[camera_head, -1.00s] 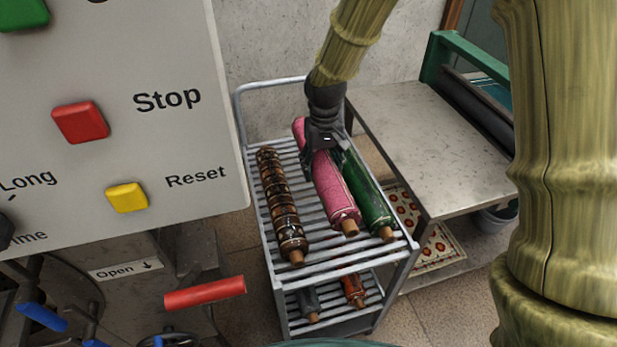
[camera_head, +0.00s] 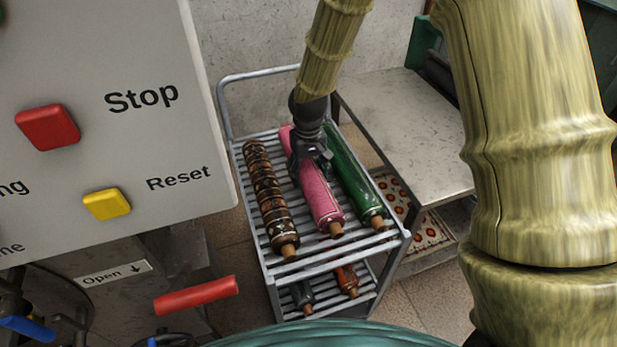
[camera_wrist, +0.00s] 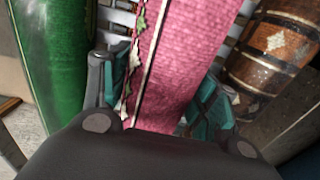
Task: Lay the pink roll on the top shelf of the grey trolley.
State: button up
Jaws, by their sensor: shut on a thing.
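The pink roll (camera_head: 318,192) is between the fingers of my gripper (camera_head: 312,160), which is shut on it near its upper middle. It lies lengthwise at the top shelf of the grey trolley (camera_head: 268,262), between a brown patterned roll and a green roll. I cannot tell whether it rests fully on the slats. In the wrist view the pink roll (camera_wrist: 190,50) runs between the two teal finger pads of my gripper (camera_wrist: 160,105). My gripper hides part of the roll's far end.
The brown patterned roll (camera_head: 268,195) lies left and the green roll (camera_head: 352,180) right. Smaller rolls (camera_head: 346,278) lie on the lower shelf. A grey table (camera_head: 400,125) stands right of the trolley. A control panel (camera_head: 165,140) with buttons fills the left.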

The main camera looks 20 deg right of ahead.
aim_at(308, 165)
jog(key=shift+f, duration=1.25)
jog(key=o, duration=1.5)
jog(key=shift+f, duration=0.1)
jog(key=shift+o, duration=0.2)
notch_tip(308, 165, up, 12)
jog(key=shift+r, duration=0.1)
